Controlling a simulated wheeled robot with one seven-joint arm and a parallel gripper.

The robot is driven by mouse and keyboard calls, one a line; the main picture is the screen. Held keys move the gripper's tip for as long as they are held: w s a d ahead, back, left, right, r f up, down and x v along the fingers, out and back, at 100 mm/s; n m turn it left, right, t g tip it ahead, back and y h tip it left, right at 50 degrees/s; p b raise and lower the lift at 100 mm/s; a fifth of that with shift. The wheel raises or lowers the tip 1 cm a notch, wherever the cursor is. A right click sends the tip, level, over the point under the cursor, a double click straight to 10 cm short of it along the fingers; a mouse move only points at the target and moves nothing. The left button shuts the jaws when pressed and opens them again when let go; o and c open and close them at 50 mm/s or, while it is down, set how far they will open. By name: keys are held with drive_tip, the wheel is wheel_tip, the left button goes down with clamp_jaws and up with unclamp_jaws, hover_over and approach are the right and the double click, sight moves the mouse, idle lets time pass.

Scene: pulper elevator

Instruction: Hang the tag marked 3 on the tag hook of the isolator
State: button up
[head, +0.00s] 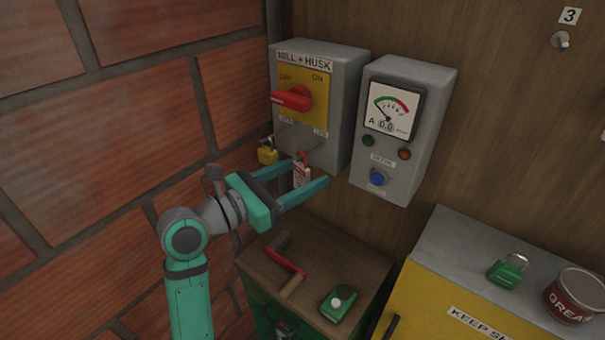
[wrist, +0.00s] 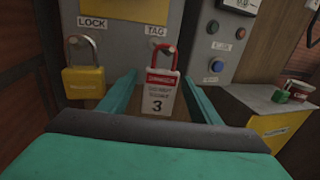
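The red and white tag marked 3 (wrist: 160,92) hangs upright by its red loop from the tag hook (wrist: 167,48), under the TAG label on the isolator. In the head view the tag (head: 302,173) shows below the grey isolator box (head: 342,75), whose red handle (head: 292,98) points to OFF. My gripper (head: 317,172) is open, with one teal finger on each side of the tag. In the wrist view gaps show between the tag and both fingers. A yellow padlock (wrist: 83,80) hangs under the LOCK label, left of the tag.
A grey ammeter box (head: 398,130) stands right of the isolator. Below is a wooden-topped cabinet (head: 262,262) with a red-handled tool and a green item (head: 338,303). A green padlock (head: 508,270) and grease tin (head: 573,295) sit on the yellow-fronted box at right.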

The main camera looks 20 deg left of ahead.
drive_tip(key=v, duration=1.1)
drive_tip(key=s+d+f+n+t+h, duration=0.2)
drive_tip(key=s+d+n+t+h, duration=0.15)
drive_tip(key=d+n, duration=0.45)
drive_tip(key=s+d+f+n+t+h, duration=0.25)
drive_tip(key=d+n+t, duration=0.3)
drive_tip(key=d, duration=0.35)
drive_tip(key=s+d+f+n+g+y, duration=0.2)
drive_tip(key=s+f+n+g+y, duration=0.2)
drive_tip(key=s+f+n+y, duration=0.4)
drive_tip(key=s+d+f+n+g+y, duration=0.3)
drive_tip(key=s+f+n+y, duration=0.5)
drive_tip(key=s+f+n, duration=0.6)
wheel_tip(320, 180, down, 8)
drive_tip(key=n+g, duration=0.1)
drive_tip(key=n, duration=0.6)
drive_tip(key=shift+s+d+r+g, duration=0.15)
drive_tip(key=shift+s+r+g, duration=0.1)
drive_tip(key=shift+g, duration=0.05)
drive_tip(key=shift+n, duration=0.25)
